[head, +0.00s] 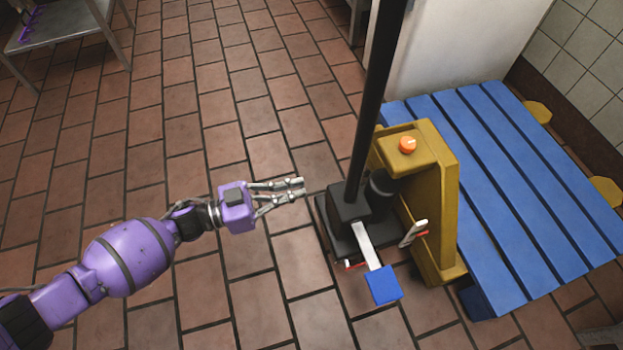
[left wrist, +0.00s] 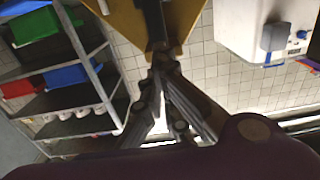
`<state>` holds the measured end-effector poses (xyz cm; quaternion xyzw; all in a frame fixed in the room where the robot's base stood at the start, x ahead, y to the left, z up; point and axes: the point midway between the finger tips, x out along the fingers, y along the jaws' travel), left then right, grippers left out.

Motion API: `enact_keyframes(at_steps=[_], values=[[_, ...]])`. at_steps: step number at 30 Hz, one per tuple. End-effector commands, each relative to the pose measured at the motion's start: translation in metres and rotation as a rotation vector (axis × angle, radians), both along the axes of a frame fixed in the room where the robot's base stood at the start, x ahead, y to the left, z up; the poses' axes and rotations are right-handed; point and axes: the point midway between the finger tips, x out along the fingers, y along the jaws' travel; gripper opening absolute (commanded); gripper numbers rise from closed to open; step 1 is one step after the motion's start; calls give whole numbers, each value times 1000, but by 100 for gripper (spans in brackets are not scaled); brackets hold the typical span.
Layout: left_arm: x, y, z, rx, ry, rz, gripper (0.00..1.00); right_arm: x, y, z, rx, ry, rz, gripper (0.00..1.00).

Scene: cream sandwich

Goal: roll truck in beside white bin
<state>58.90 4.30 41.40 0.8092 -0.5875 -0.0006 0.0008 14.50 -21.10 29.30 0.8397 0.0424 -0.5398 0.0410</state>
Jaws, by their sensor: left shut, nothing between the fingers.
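The truck has a yellow upright body (head: 445,195), an orange knob (head: 407,145), a black pole (head: 375,95) and a pedal with a blue pad (head: 383,285). It stands at the end of a blue slatted pallet (head: 520,190); whether its forks are under the slats is hidden. A white upright block (head: 408,62), perhaps the white bin, stands behind it, cut off by the top edge. My left gripper (head: 303,188) is shut and empty, just left of the pole's black base; contact is unclear. Its fingers show in the left wrist view (left wrist: 158,72). My right gripper is out of view.
Open brick-tiled floor (head: 180,110) lies left of the truck. A metal table (head: 70,32) stands at the far left. A tiled wall (head: 592,55) bounds the right. The left wrist view shows a shelf rack with a green bin (left wrist: 72,73) and a red bin (left wrist: 22,87).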

Motion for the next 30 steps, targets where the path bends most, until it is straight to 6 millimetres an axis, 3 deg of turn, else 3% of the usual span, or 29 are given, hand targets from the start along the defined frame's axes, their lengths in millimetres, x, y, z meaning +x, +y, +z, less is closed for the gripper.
enact_keyframes(at_steps=[2,12,15,20,30], values=[[-5,1,-9,-24,18,26,0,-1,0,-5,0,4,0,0],[-4,33,2,-26,-53,51,0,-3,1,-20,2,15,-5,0],[-6,35,3,4,-34,15,0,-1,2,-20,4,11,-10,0],[-6,21,1,-1,-1,-2,0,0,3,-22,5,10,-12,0],[17,-49,0,-2,-3,-1,0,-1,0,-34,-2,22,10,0]])
